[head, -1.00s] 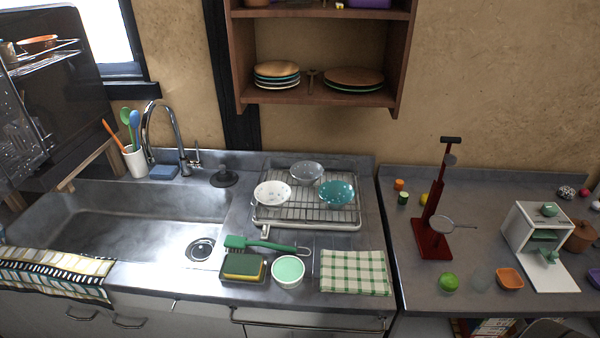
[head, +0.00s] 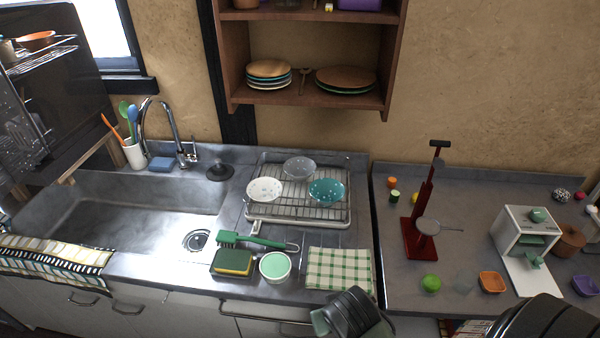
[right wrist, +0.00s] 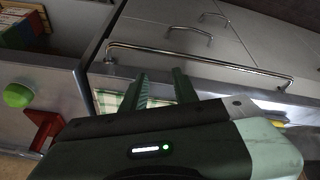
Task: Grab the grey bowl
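The grey bowl (head: 299,169) sits at the back of the wire drying rack (head: 256,213) on the counter, in the head view. A white speckled bowl (head: 264,190) is in front of it to the left and a teal bowl (head: 327,191) in front to the right. My right gripper (head: 322,318) is low at the front edge of the counter, well short of the rack. In the right wrist view its two green fingers (right wrist: 160,88) are apart with nothing between them. The bowl does not show in that view. My left gripper is in neither view.
A checkered cloth (head: 339,269), a small mint-topped bowl (head: 275,266), a sponge (head: 233,262) and a green brush (head: 250,239) lie in front of the rack. The wooden shelf (head: 300,97) hangs above the rack. A red stand (head: 420,225) is to the right.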

